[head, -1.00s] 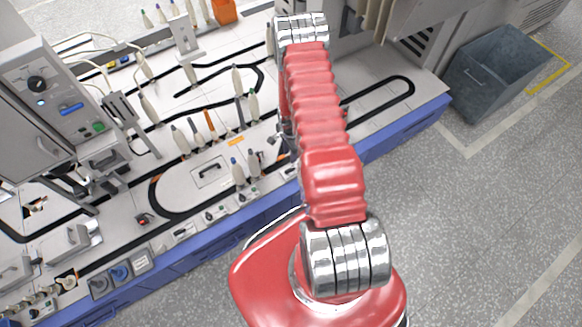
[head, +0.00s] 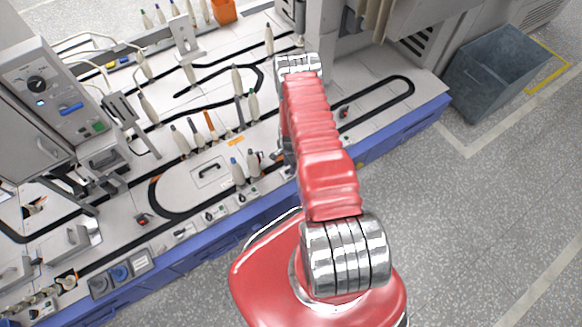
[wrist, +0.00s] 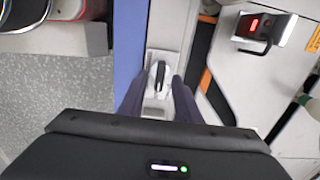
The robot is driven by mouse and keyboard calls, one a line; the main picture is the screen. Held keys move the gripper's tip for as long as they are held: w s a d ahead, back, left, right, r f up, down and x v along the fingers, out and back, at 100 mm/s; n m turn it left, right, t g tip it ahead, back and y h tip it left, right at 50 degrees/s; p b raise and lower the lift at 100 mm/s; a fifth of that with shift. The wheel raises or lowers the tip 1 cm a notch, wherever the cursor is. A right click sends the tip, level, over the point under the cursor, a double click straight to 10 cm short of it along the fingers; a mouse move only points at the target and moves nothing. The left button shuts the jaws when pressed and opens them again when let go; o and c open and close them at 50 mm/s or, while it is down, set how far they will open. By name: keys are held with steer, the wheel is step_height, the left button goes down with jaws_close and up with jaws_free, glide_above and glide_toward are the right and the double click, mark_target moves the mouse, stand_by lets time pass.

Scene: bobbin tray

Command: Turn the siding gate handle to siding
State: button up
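In the wrist view a small black handle (wrist: 160,76) sits on a pale plate (wrist: 152,58) beside the blue bench edge; I take it to be the siding gate handle. It points roughly up and down in the picture. The dark fingers of my gripper (wrist: 155,92) are apart, one on each side below the handle, with nothing held. Whether they touch it I cannot tell. In the head view my red arm covers this handle and my gripper.
A small device with a red display (wrist: 264,29) stands right of the handle. Upright bobbins (head: 238,172) stand along the black track (head: 158,195). A grey bin (head: 497,72) is on the floor at right. The floor (head: 470,220) in front is clear.

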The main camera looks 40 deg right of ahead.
steer(key=shift+f, duration=0.85)
steer(key=shift+c, duration=0.2)
